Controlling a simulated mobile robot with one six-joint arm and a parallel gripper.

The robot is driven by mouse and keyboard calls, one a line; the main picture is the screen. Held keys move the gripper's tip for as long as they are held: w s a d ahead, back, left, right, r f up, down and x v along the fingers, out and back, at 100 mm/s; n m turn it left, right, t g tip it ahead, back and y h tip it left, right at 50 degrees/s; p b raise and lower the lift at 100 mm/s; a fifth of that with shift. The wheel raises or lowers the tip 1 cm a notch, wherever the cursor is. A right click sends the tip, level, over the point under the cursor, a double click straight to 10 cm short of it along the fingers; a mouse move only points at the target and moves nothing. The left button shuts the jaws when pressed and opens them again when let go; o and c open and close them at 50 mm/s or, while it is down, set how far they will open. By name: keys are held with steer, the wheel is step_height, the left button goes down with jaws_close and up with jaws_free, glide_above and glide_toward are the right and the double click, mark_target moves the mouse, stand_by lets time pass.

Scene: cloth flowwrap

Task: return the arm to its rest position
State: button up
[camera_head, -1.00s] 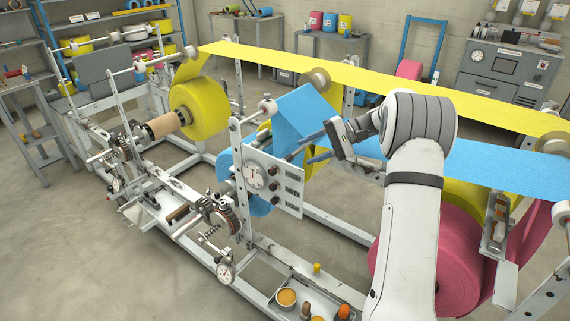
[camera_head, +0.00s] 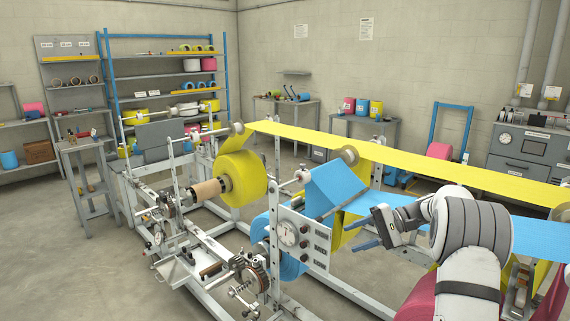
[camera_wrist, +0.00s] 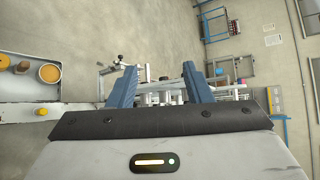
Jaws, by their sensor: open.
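My white and grey arm (camera_head: 474,245) reaches in from the lower right in the head view. My gripper (camera_head: 352,230) points left, with its two blue-grey fingers apart and nothing between them. It appears in front of the blue web (camera_head: 385,203), to the right of the grey dial panel (camera_head: 300,238); I cannot tell the gap to either. In the wrist view my gripper (camera_wrist: 160,72) also shows its fingers spread and empty, with machine parts and floor beyond them.
The machine carries a yellow roll (camera_head: 241,179) and a long yellow web (camera_head: 420,164) behind my arm. A pink roll (camera_head: 418,302) is partly hidden by the arm. A tray of small parts (camera_wrist: 30,88) shows at left in the wrist view. Open floor (camera_head: 75,265) lies at left.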

steer(key=s+a+r+h, duration=0.1)
steer(key=s+a+h, duration=0.25)
steer(key=s, duration=0.45)
steer(key=s+a+r+h, duration=0.2)
steer(key=s+a+h, duration=0.15)
steer(key=s, duration=0.55)
steer(key=s+d+f+n+t+h, duration=0.1)
steer(key=s+f+n+h, duration=0.1)
steer(key=s, duration=0.7)
steer(key=s+d+f+n+t+h, duration=0.1)
steer(key=s+h, duration=0.3)
steer(key=s, duration=0.5)
steer(key=shift+f+n+t+h, duration=0.4)
steer(key=shift+f+n+t, duration=0.1)
steer(key=shift+t, duration=0.3)
